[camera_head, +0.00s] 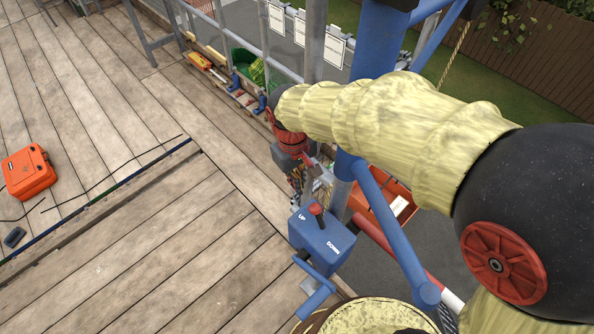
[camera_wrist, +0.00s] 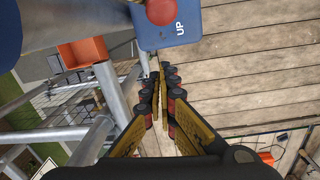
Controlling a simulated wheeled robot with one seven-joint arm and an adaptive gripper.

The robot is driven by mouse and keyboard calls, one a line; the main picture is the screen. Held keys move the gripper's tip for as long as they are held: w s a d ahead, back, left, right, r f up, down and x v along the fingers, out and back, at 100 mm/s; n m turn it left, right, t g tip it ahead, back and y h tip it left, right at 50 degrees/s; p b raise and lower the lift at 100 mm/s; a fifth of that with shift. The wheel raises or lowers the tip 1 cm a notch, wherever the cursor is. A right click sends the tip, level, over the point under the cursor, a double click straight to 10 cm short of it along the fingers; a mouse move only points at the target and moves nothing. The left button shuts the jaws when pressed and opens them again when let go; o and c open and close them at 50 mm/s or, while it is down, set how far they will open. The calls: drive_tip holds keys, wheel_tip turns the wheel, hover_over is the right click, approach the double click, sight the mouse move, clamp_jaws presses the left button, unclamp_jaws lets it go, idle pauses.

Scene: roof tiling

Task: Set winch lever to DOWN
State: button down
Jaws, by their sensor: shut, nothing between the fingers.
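The blue winch box (camera_head: 318,242) stands at the deck's edge, with UP printed on its left part and DOWN on its right. Its lever has a red knob (camera_head: 316,209) and rises between the two labels; I cannot tell its exact setting. In the wrist view, part of the box (camera_wrist: 212,24) with the UP label and the red knob (camera_wrist: 160,11) shows at the top; the DOWN label is out of view. My gripper (camera_head: 297,182) is shut and empty, apart from the knob. Its fingers (camera_wrist: 163,74) point towards the box in the wrist view.
A blue crank handle (camera_head: 316,290) hangs from the box. A blue post with a brace (camera_head: 390,225) stands just right of it. An orange bin (camera_head: 383,195) sits behind. An orange toolbox (camera_head: 28,172) lies far left. The plank deck left of the box is mostly clear.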

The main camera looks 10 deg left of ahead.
sight(319, 218)
drive_tip(key=shift+s+d+r, duration=0.25)
drive_tip(key=shift+s+d, duration=0.35)
drive_tip(key=shift+s, duration=0.1)
drive_tip(key=shift+s+d+r, duration=0.2)
drive_tip(key=shift+s+d, duration=0.35)
drive_tip(key=shift+s, duration=0.1)
drive_tip(key=shift+s+d, duration=0.1)
